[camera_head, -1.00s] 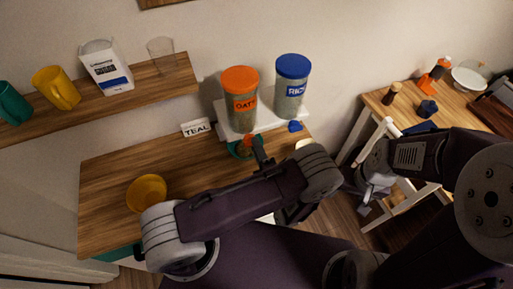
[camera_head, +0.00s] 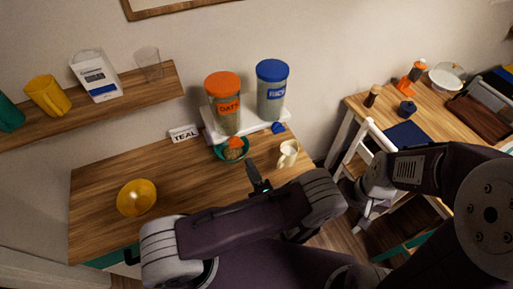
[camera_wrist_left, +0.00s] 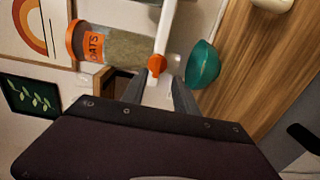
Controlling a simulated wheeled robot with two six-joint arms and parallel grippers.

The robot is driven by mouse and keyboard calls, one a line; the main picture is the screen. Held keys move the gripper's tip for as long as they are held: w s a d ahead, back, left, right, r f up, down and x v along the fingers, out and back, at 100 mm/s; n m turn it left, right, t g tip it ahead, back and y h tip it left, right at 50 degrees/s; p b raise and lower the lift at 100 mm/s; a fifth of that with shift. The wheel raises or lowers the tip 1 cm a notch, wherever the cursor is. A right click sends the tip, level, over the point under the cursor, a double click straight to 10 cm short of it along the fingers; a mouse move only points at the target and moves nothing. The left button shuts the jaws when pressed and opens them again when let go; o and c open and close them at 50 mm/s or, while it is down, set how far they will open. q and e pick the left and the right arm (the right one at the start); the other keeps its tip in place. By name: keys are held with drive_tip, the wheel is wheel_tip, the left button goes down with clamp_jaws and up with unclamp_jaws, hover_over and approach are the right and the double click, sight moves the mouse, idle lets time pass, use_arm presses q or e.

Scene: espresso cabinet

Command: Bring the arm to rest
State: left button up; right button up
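My left gripper (camera_head: 260,180) is over the wooden counter, in front of the oats dispenser (camera_head: 226,108) and apart from its orange knob (camera_head: 235,142). In the left wrist view its two fingers (camera_wrist_left: 159,92) stand apart with nothing held between them. The orange knob also shows there (camera_wrist_left: 155,65), beyond the fingertips. A teal bowl (camera_head: 219,154) with food in it stands under the knob; it also shows in the left wrist view (camera_wrist_left: 204,66). My right arm folds in from the right; its gripper is not clear.
A blue-lidded rice dispenser (camera_head: 271,95), a cream mug (camera_head: 288,153), a TEAL sign (camera_head: 184,133) and a yellow bowl (camera_head: 137,198) are around the counter. A shelf (camera_head: 130,98) holds cups and a carton. A side table (camera_head: 385,110) and white chair (camera_head: 368,140) are at right.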

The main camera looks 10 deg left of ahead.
use_arm(q)
drive_tip(key=w+a+r+n+g+y+b, duration=0.25)
drive_tip(key=a+r+n+g+y, duration=0.25)
drive_tip(key=a+r+n+g, duration=0.45)
drive_tip(key=s+a+f+n+g+h+b, duration=0.1)
drive_tip(key=s+a+n+g+h, duration=0.1)
drive_tip(key=s+a+n+g, duration=0.7)
drive_tip(key=s+d+f+n+h+b, duration=0.1)
drive_tip(key=s+f+n+h, duration=0.3)
drive_tip(key=s+n+h, duration=0.65)
drive_tip(key=w+d+f+n+t+h, duration=0.2)
drive_tip(key=w+d+n+t, duration=0.3)
drive_tip(key=d+n, duration=0.7)
drive_tip(key=w+n+h, duration=0.1)
drive_tip(key=w+n, duration=0.1)
drive_tip(key=n, duration=0.4)
drive_tip(key=shift+f, duration=0.4)
use_arm(e)
wheel_tip(320, 180, down, 5)
drive_tip(key=shift+s+d+r, duration=0.1)
drive_tip(key=shift+s+d, duration=0.05)
